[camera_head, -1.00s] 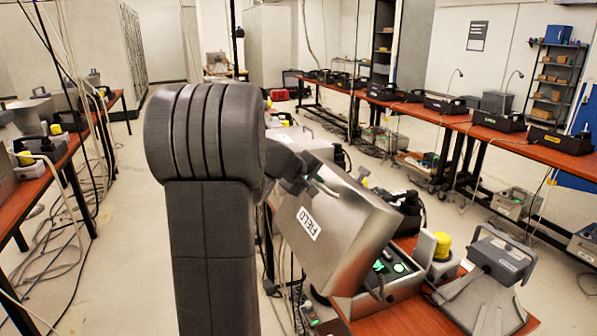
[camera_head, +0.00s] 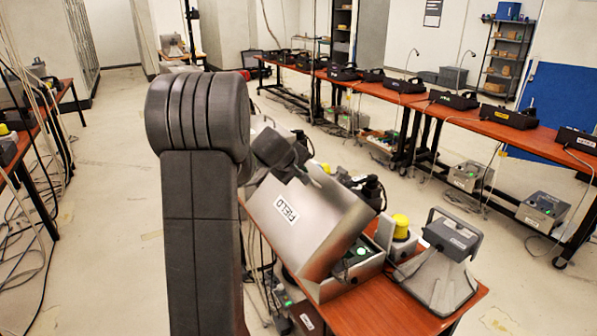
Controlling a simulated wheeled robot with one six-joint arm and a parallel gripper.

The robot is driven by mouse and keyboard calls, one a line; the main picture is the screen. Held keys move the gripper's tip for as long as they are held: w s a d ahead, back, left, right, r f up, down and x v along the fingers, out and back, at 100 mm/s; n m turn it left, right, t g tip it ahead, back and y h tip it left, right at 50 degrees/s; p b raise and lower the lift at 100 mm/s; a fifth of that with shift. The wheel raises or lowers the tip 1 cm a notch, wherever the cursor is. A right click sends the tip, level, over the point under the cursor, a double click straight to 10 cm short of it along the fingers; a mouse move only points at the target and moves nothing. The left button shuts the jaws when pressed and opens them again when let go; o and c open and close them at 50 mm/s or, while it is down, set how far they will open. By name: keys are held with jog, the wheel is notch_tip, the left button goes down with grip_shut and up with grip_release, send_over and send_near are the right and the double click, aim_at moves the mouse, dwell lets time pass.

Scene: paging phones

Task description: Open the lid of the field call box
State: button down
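The field call box (camera_head: 345,282) is a silver metal case on the near red-brown table. Its lid (camera_head: 318,232), with a white label reading FIELD, stands tilted up from the base. A green light and part of a dark panel show in the gap at its right side. My gripper (camera_head: 303,170) is at the lid's upper edge, partly hidden behind my grey arm. Whether its fingers touch the lid or are closed I cannot tell.
A yellow-topped beacon (camera_head: 401,227) and a grey horn speaker (camera_head: 440,262) stand right of the box. Dark items (camera_head: 370,190) stand behind it. A long table (camera_head: 470,124) with several black phones runs along the back. The floor at left centre is clear.

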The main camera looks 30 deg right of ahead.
jog(key=shift+r, duration=0.1)
jog(key=c, duration=1.5)
grip_release()
